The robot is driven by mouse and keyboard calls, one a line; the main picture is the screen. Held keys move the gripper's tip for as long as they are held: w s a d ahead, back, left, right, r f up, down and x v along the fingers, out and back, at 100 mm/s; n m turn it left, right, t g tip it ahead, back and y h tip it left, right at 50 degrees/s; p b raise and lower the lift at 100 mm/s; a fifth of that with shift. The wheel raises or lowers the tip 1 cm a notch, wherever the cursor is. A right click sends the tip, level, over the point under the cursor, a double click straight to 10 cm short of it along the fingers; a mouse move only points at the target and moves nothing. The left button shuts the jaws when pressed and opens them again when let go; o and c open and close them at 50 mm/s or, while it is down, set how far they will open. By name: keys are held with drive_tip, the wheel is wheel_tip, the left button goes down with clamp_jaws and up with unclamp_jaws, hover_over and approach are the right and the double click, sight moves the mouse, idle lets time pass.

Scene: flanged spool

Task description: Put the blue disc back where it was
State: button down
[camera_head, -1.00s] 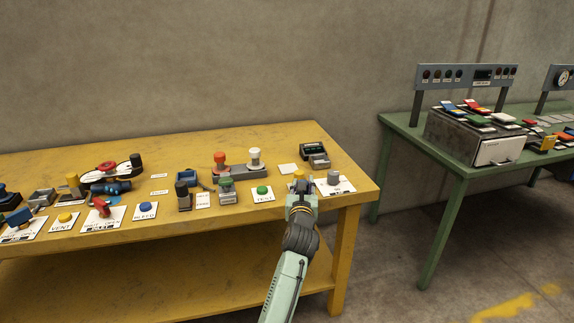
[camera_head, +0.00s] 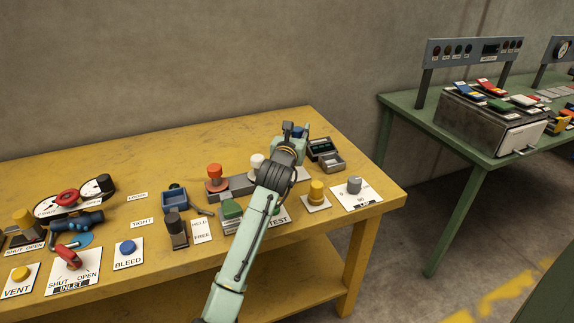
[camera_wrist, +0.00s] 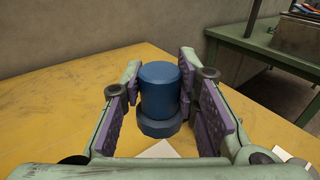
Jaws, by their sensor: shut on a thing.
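My gripper (camera_wrist: 160,105) is shut on a blue flanged piece (camera_wrist: 160,90), seen in the wrist view as an upright cylinder with a wider rim at its lower end. I take this piece for the blue disc. In the head view my gripper (camera_head: 295,130) is over the back right of the yellow table, and the blue piece (camera_head: 304,131) shows only partly behind it. I cannot tell the exact gap between piece and table.
A dark box (camera_head: 320,148) and an open grey tray (camera_head: 332,163) are right of my gripper. White (camera_head: 256,164) and red (camera_head: 214,176) knobs stand left. A yellow knob (camera_head: 316,192) and grey knob (camera_head: 354,185) stand in front. Bare table lies behind.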

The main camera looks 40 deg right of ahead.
wheel_tip(320, 180, down, 5)
drive_tip(key=shift+s+f+b, duration=0.15)
drive_tip(key=shift+b, duration=1.1)
drive_tip(key=shift+f+b, duration=0.75)
drive_tip(key=shift+f, duration=1.4)
drive_tip(key=shift+f, duration=0.15)
drive_tip(key=c, duration=1.2)
unclamp_jaws()
drive_tip(key=shift+c, duration=0.2)
drive_tip(key=b+v, duration=0.4)
drive_tip(key=v, duration=0.7)
drive_tip(key=shift+b, duration=0.35)
drive_tip(key=shift+s+a, duration=0.25)
drive_tip(key=shift+a, duration=0.2)
